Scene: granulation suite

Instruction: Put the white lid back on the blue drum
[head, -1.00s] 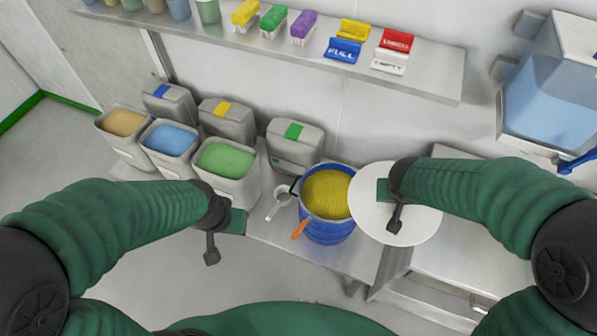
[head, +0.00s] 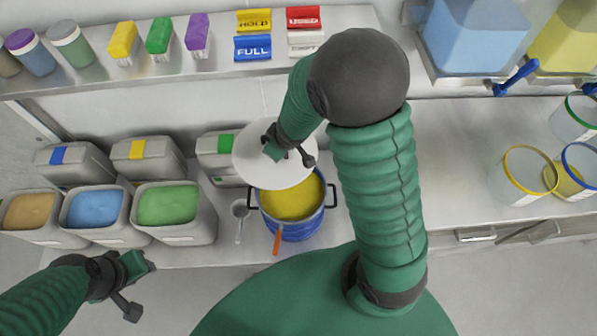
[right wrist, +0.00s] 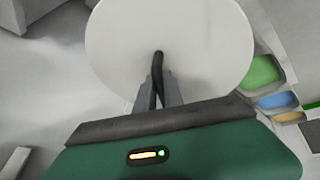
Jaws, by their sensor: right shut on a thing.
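The blue drum (head: 298,232) stands open on the bench in the head view, with yellow material in it and black side handles. My right gripper (head: 288,152) is shut on the lid's dark handle (right wrist: 158,66), seen in the right wrist view. My left gripper (head: 133,280) is away at the lower left; its jaws are unclear.
A small scoop (head: 240,212) lies left of the drum. Open bins of green (head: 167,204), blue (head: 96,207) and tan material stand further left, with lidded bins behind. A shelf (head: 225,68) runs above. The bench right of the drum is mostly clear; clear jars (head: 523,175) stand far right.

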